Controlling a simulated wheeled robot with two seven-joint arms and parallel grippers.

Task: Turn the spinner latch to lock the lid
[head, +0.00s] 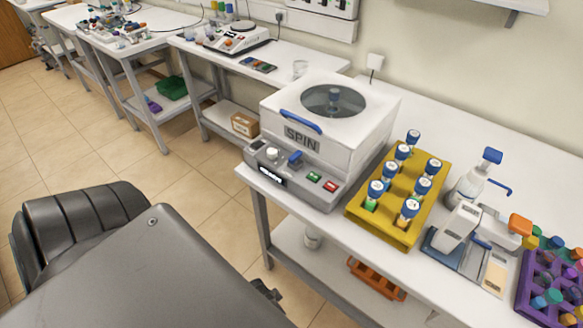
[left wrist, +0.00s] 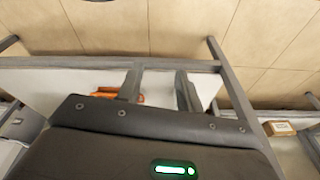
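The spinner (head: 330,125) is a white box marked SPIN on a grey base, at the middle of the head view. Its lid (head: 375,92) looks closed, with a round window and a blue handle (head: 300,121). A small blue lever (head: 295,158), which looks like the latch, sits on the front panel near a pale knob (head: 272,153). My left gripper's fingers (left wrist: 158,88) are apart with nothing between them in the left wrist view. They point over the bench's lower shelf, away from the spinner. My left arm fills the lower left of the head view. My right gripper is not seen.
A yellow rack (head: 395,228) of capped tubes stands right of the spinner. An orange rack (head: 375,278) is on the lower shelf. A cardboard box (head: 244,124) sits under the neighbouring bench.

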